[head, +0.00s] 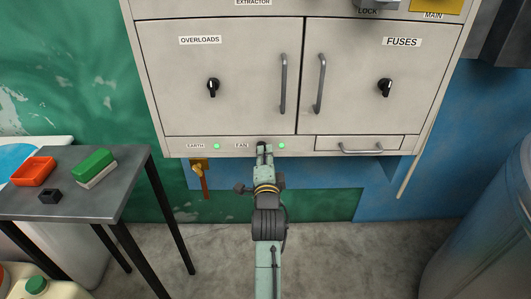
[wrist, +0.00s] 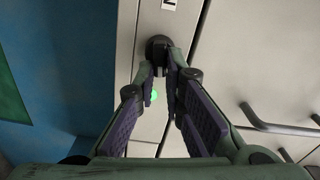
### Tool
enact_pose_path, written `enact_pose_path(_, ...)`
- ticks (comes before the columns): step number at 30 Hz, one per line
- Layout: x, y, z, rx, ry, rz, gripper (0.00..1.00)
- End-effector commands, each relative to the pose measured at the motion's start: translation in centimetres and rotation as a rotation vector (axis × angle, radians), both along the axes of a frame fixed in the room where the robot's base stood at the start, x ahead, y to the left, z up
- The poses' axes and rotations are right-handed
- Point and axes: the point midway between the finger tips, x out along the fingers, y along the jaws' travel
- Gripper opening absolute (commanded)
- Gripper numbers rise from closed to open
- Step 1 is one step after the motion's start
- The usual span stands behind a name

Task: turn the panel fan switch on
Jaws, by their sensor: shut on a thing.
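The grey panel (head: 228,146) has a lower strip with a "FAN" label (head: 241,146). The fan switch, a black round knob (head: 261,143), sits just right of that label, mostly hidden behind my gripper (head: 264,150). In the wrist view the black knob (wrist: 156,43) shows beyond my fingertips (wrist: 160,70), which are closed on its raised grip. Which way the switch points cannot be told. A green lamp (head: 282,145) beside the switch is lit; it also shows in the wrist view (wrist: 154,95), partly behind a finger.
Another green lamp (head: 217,146) is lit beside the "EARTH" label (head: 195,146). Two doors with black knobs (head: 213,87) and bar handles (head: 283,84) are above. A small drawer (head: 359,143) is at right. A table (head: 75,203) stands at left, a drum (head: 489,225) at right.

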Motion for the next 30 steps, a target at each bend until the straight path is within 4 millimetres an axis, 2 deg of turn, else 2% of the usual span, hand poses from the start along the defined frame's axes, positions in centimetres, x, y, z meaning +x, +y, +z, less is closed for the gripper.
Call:
enact_pose_path(12, 0.0, 0.01, -0.24, 0.18, 0.001, 0.0, 0.0)
enact_pose_path(28, 0.0, 0.0, -0.28, 0.203, 0.001, 0.0, 0.0)
enact_pose_path(29, 0.0, -0.01, -0.27, 0.203, 0.001, 0.0, 0.1)
enact_pose_path(30, 0.0, -0.01, -0.27, 0.203, 0.001, 0.0, 0.13)
